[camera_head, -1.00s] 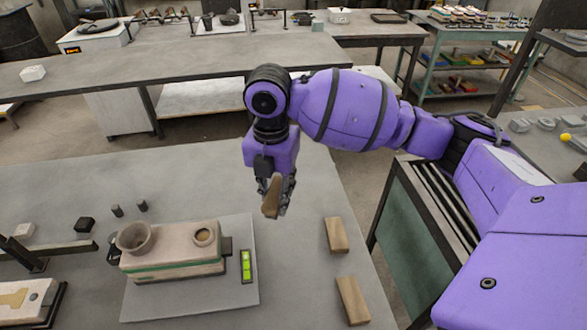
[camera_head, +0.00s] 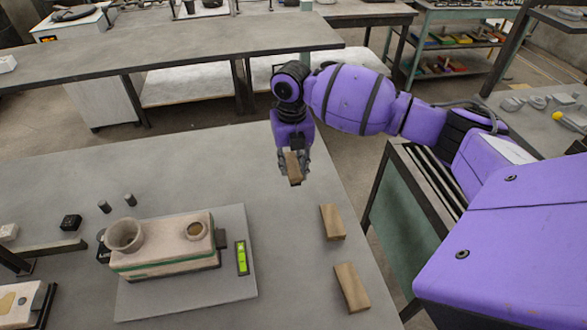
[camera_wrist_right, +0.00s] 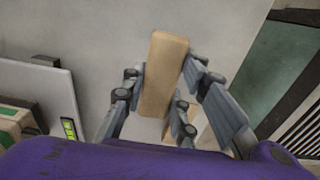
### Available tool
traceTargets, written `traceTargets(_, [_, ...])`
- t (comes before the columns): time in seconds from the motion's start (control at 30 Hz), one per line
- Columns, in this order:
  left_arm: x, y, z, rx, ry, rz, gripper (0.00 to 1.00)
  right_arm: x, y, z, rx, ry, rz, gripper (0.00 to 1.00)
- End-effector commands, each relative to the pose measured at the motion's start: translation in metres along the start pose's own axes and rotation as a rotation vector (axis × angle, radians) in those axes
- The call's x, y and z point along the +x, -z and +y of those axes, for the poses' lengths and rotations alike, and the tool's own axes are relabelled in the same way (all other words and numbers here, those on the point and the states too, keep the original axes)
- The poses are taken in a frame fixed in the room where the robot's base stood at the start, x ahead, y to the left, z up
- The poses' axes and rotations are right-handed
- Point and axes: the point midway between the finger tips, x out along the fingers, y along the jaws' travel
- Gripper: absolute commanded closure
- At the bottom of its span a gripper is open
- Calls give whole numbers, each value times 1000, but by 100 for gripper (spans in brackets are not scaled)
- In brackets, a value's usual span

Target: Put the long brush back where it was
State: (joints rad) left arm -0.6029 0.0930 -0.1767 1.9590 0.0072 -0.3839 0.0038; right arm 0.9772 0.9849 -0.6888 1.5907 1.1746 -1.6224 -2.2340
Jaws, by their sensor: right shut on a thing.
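My right gripper (camera_head: 294,164) is shut on a plain wooden bar (camera_head: 294,170) above the right part of the grey table. The bar also shows in the right wrist view (camera_wrist_right: 161,75), between the fingers. It may be the long brush, but I see no bristles on it. Two similar wooden blocks (camera_head: 333,222) (camera_head: 352,288) lie apart on the table near its right edge. My left gripper is not in view.
A pale mould box (camera_head: 165,258) with a round cup stands on a grey plate (camera_head: 190,300) at left, with a green level (camera_head: 242,258) beside it. Small dark pieces (camera_head: 70,222) lie farther left. The table behind the box is mostly clear.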

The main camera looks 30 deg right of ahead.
Motion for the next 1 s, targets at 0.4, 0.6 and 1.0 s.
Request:
traceTargets(0.4, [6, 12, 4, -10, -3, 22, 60, 36, -14, -13, 0, -1, 1, 97])
traceTargets(0.6, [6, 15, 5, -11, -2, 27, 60, 52, -15, -13, 0, 0, -5, 97])
traceTargets(1.0, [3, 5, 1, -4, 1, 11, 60, 56, -15, -13, 0, 0, -3, 65])
